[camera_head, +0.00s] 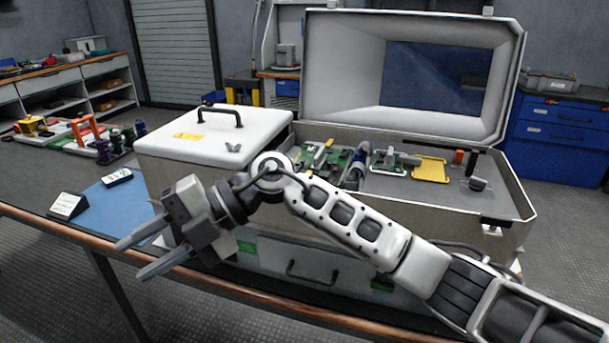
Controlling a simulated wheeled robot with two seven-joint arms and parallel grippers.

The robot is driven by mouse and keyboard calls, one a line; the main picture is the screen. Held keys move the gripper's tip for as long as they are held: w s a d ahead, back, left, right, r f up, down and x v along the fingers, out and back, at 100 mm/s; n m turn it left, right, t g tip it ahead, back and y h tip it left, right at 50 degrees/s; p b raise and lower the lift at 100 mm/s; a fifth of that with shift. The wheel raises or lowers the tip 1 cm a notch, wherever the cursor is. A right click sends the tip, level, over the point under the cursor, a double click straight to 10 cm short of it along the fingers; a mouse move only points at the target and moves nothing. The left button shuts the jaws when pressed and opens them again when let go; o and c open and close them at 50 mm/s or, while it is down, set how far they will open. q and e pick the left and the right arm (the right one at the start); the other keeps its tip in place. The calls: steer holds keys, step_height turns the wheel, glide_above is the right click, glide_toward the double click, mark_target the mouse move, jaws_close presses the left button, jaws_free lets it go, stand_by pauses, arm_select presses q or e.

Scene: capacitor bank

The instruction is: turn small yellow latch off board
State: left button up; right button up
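My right gripper (129,262) reaches across the front of the open grey case (455,215). Its two fingers are apart, with nothing between them, and point left and down near the table's front edge. Green circuit boards (336,157) lie inside the case, behind my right arm and well away from the fingers. A yellow flat piece (431,169) lies at the right inside the case. I cannot make out a small yellow latch for certain; parts of the boards are hidden or too small to tell. My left gripper is not in view.
The case's big lid (340,65) stands open at the back. A white box with a black handle (205,135) stands at its left. A blue mat (110,205) with a small dark device (117,177) and a white-faced block (68,205) are farther left. Several coloured parts stand behind them.

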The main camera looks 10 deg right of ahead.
steer(key=w+d+r+m+t+h, duration=0.25)
steer(key=w+d+t+h, duration=0.25)
steer(key=w+d+h, duration=0.55)
steer(key=w+d+r+m+t+h+b, duration=0.15)
steer(key=d+r+m+t+h, duration=0.35)
steer(key=d+r, duration=0.6)
steer(key=w+d+f, duration=0.1)
steer(key=w+f, duration=0.1)
steer(key=f, duration=0.3)
steer(key=w+d+f+n+g+p, duration=0.1)
steer(key=w+f, duration=0.1)
steer(key=f, duration=0.3)
steer(key=w+d+f+g+h+p, duration=0.1)
steer(key=w+f, duration=0.1)
steer(key=f, duration=0.3)
steer(key=shift+d+n, duration=0.25)
steer(key=shift+d, duration=0.1)
steer(key=shift+c, duration=0.3)
jaws_close()
